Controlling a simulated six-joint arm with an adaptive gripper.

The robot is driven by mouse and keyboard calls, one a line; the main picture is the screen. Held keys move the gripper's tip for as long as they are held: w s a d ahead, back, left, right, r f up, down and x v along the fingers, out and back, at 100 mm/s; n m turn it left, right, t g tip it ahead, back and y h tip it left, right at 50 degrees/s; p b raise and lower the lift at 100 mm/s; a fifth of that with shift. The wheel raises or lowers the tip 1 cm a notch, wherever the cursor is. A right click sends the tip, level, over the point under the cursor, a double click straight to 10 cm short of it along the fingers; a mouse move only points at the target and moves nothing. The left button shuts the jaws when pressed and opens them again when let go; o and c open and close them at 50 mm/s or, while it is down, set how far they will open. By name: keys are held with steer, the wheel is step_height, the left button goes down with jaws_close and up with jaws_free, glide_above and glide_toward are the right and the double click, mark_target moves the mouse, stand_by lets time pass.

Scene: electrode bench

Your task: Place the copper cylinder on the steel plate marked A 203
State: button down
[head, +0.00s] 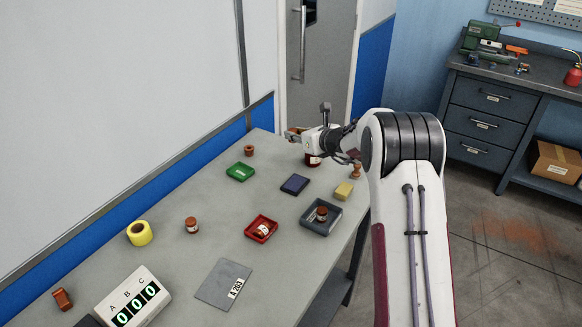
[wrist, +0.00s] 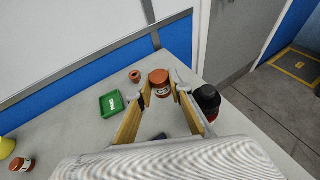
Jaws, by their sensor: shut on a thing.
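My gripper (wrist: 161,88) is shut on a copper cylinder (wrist: 160,80) with a white label, which sits between the tan fingertips in the wrist view. In the head view my gripper (head: 293,133) is at the far end of the bench, and the held cylinder is too small to make out clearly. The steel plate (head: 215,279) lies flat and bare at the near end of the bench, far from my gripper. Its white label at the right edge reads A 203.
A dark bottle (wrist: 207,99) stands beside my gripper. A green tray (head: 240,179), blue pad (head: 295,185), yellow roll (head: 140,233) and counter box (head: 132,297) are also there.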

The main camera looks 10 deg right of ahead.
steer(key=shift+w+a+f, duration=0.25)
steer(key=shift+a+f, duration=0.05)
glide_above(294, 169)
steer(key=shift+f, duration=2.5)
steer(key=shift+f, duration=2.3)
steer(key=shift+f, duration=0.2)
steer(key=c, duration=1.8)
jaws_free()
steer(key=shift+s, duration=0.1)
